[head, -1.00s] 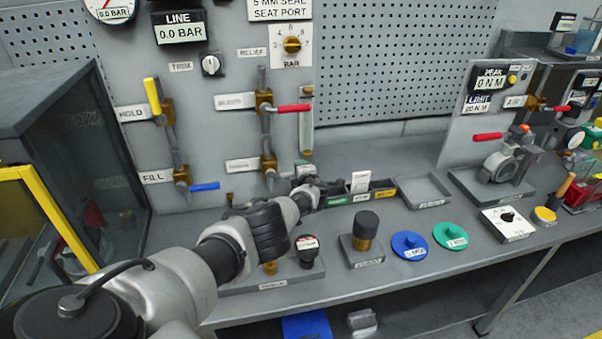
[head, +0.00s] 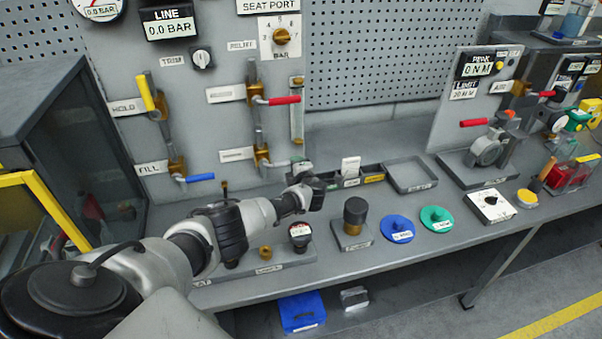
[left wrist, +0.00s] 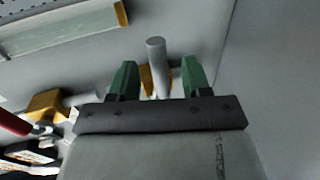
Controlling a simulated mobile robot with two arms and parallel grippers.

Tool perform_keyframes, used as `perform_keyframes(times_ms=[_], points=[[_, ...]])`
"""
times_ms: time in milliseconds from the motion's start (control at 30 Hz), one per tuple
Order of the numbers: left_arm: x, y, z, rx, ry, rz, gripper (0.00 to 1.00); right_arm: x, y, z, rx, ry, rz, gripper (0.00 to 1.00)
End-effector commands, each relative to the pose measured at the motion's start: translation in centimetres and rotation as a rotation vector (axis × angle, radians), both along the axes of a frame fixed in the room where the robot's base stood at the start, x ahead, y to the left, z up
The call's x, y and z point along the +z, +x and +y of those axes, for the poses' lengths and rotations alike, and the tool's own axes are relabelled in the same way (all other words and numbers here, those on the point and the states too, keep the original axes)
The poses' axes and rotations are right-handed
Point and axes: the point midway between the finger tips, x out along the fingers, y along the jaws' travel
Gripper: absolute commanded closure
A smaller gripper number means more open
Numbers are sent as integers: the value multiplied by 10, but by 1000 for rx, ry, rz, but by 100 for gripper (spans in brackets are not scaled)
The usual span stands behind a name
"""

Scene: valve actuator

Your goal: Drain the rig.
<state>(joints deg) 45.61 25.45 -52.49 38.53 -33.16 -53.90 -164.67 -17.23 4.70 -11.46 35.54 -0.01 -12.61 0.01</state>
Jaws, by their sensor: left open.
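The rig's upright panel has several brass valves with levers. The HOLD lever (head: 147,92) is yellow and points up. The FILL lever (head: 200,178) is blue and sticks out to the right. The upper right valve has a red lever (head: 284,100), also out to the right. The lower right valve (head: 262,156) has my left gripper (head: 300,172) just right of it. In the left wrist view my open green fingers (left wrist: 160,78) stand either side of a grey rod (left wrist: 156,52), with brass behind; contact is unclear. My right gripper is out of view.
The LINE display (head: 168,24) reads 0.0 BAR. A black-capped brass part (head: 354,215), a blue disc (head: 397,229) and a green disc (head: 436,218) stand on the bench right of my arm.

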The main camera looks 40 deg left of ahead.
Motion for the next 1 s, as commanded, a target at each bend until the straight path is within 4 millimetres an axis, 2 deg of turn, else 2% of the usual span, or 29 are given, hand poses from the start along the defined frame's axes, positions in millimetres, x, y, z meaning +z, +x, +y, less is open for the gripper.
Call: perform_keyframes(times_ms=[33, 133, 333, 1000], points=[[4, -5, -7, -4, -2, 1, 52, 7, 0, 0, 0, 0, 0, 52], [8, -14, -17, -3, -1, 2, 52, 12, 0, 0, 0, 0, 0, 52], [9, -24, -29, -2, 0, 2, 52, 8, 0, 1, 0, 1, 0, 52], [12, -29, -35, -1, 0, 2, 52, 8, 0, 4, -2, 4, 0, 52]])
